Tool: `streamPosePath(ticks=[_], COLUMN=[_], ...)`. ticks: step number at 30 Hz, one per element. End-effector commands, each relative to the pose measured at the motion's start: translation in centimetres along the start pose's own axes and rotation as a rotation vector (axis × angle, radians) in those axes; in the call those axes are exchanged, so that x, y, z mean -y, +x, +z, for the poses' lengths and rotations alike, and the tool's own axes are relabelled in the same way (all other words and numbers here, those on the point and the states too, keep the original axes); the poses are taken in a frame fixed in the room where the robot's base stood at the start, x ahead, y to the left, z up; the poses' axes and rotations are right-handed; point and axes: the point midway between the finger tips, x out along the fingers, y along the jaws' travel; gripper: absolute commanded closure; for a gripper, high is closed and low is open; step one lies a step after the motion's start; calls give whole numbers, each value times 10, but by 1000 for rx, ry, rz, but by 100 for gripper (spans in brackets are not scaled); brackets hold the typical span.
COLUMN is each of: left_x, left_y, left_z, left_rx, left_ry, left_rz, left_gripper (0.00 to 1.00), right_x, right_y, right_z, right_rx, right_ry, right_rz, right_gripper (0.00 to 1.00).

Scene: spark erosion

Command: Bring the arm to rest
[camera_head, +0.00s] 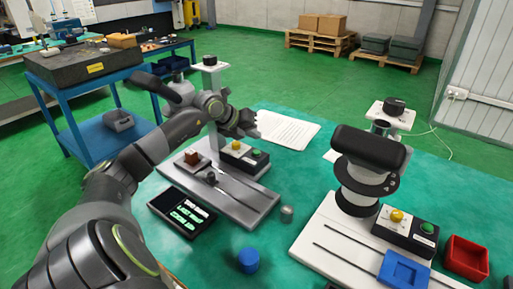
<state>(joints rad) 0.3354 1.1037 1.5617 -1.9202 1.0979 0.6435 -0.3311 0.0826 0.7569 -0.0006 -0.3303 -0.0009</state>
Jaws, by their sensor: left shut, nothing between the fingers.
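My left arm comes in from the lower left, bends at the elbow and reaches toward the left machine. Its gripper (243,122) is shut and empty, in front of the grey column (211,82) and above the button box (243,158) as seen here. The right machine (340,242) has a white base, a black rounded head, a numbered disc and a blue square holder (404,270). My right gripper is not in view.
A black tray (183,213) with pale green-lit pieces, a blue cylinder (248,261), a small grey cylinder (287,213) and a red bin (466,258) are on the green table (290,180). A paper sheet (288,130) lies behind. A blue bench (70,99) stands back left.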

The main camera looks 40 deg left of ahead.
Motion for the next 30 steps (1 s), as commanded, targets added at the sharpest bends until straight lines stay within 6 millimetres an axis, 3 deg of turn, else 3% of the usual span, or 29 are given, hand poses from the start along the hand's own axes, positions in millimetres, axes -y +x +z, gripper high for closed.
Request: streamPosePath(ticks=[7, 25, 30], left_x=[13, 14, 27], left_y=[-18, -19, -37], left_z=[13, 14, 27], left_rx=[0, -1, 0], left_ry=[1, 0, 0], left_rz=[0, 0, 0], left_gripper=[100, 100, 100], right_x=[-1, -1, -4], right_y=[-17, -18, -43], right_z=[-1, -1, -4], right_rx=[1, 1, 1], right_ry=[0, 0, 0], right_rz=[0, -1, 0], right_gripper=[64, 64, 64])
